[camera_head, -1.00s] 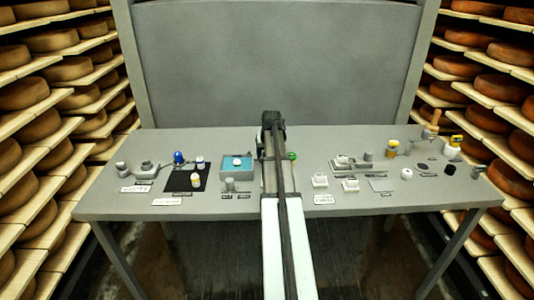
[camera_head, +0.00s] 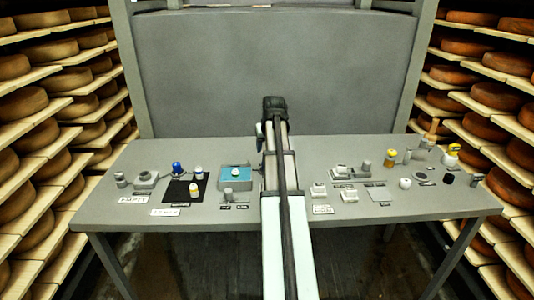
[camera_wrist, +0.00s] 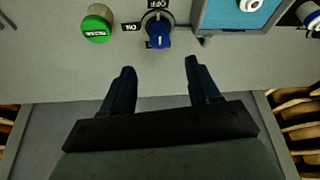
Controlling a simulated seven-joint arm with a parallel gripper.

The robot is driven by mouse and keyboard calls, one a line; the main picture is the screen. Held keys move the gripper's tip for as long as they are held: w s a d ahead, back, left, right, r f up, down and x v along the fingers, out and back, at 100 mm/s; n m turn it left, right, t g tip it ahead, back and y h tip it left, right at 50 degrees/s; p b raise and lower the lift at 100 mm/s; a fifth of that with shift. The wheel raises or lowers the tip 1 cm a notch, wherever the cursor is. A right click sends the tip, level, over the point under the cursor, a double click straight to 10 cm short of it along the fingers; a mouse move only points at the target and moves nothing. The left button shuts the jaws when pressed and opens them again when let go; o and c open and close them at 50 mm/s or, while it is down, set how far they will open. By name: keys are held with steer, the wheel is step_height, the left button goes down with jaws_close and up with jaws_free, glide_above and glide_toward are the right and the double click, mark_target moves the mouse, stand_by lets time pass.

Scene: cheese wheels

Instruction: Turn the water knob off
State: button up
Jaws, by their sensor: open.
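A dark knob with a blue face (camera_wrist: 158,33) stands on the grey table, at the top centre of the wrist view. A label reading OFF sits just above it and another small label is at its left. I take it for the water knob. My gripper (camera_wrist: 160,69) is open and empty, with its two dark fingertips apart. In the picture the fingertips lie below the knob, one to either side, without visibly touching it. In the head view my arm covers the middle of the table, and I cannot make out the knob or the fingers there.
A green round button (camera_wrist: 96,27) is left of the knob in the wrist view. A blue box with a white round button (camera_wrist: 249,5) is to its right; the box's top (camera_head: 229,180) shows left of my arm in the head view. Several small fixtures stand on both table halves.

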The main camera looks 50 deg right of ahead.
steer(key=shift+v, duration=1.15)
steer(key=w+a+f+n+y, duration=0.2)
steer(key=a+f+n, duration=0.15)
steer(key=a, duration=1.25)
steer(key=w+a+f+n+t+y, duration=0.1)
steer(key=w+a+f+n, duration=0.3)
steer(key=a, duration=1.3)
steer(key=a+f+n+y, duration=0.2)
steer(key=a+n, duration=0.4)
steer(key=a, duration=1)
steer(key=s+a+f+m+g, duration=0.15)
steer(key=s+f, duration=0.25)
steer(key=f, duration=0.6)
steer(key=s+a+f+m+g, duration=0.15)
steer(key=s+f, duration=0.25)
steer(key=f, duration=0.6)
steer(key=s+a+f+m+g, duration=0.1)
steer(key=s+f+g, duration=0.3)
steer(key=f, duration=0.6)
steer(key=s+f+m+g+h, duration=0.1)
steer(key=s+f+g, duration=0.1)
steer(key=s+f, duration=0.7)
steer(key=s+f+m+g+h, duration=0.1)
steer(key=s+f+g, duration=0.1)
steer(key=s+f, duration=0.8)
steer(key=s, duration=0.8)
steer(key=shift+s+f+g, duration=0.2)
steer(key=shift+s+g, duration=0.1)
steer(key=shift+s, duration=0.1)
